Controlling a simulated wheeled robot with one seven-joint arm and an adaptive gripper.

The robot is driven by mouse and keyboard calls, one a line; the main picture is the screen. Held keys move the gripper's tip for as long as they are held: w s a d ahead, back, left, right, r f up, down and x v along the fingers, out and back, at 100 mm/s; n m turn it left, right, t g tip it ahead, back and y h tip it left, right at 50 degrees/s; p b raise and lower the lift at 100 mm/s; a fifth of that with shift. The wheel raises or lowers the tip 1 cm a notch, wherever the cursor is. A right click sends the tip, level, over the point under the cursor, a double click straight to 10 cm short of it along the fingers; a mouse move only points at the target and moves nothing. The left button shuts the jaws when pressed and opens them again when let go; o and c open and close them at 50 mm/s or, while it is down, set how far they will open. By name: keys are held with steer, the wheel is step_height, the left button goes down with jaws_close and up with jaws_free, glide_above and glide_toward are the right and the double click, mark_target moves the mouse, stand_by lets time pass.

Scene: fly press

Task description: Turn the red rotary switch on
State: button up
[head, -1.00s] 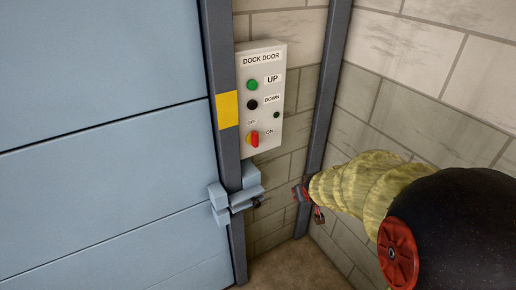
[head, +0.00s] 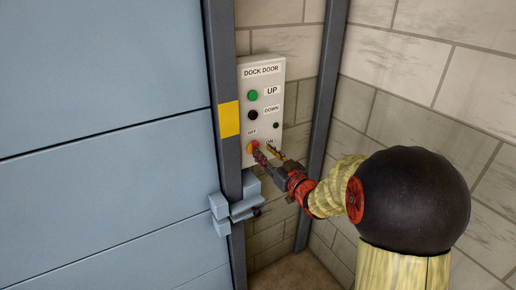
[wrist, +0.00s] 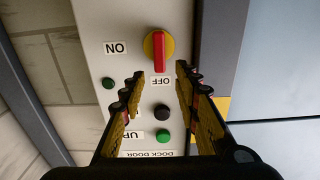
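The red rotary switch (head: 251,148) has a red handle on a yellow disc, low on the grey DOCK DOOR box (head: 277,93). In the wrist view the switch (wrist: 159,50) appears upside down, with its handle in line with the OFF label and the ON label to one side. My gripper (head: 263,150) is at the lower part of the box in the head view, its fingers partly covering the switch. In the wrist view my gripper (wrist: 160,72) is open, with a fingertip on either side of the handle's end and visible gaps. Contact is not visible.
Above the switch are a black DOWN button (head: 252,115), a green UP button (head: 253,95) and a small dark green lamp (head: 276,125). A blue-grey latch block (head: 235,207) sticks out below the box. A dark post (head: 322,120) stands right of it.

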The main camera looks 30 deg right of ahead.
mark_target(257, 145)
steer(key=w+b, duration=0.1)
steer(key=w, duration=0.4)
steer(key=shift+a, duration=0.1)
steer(key=c, duration=0.3)
jaws_close()
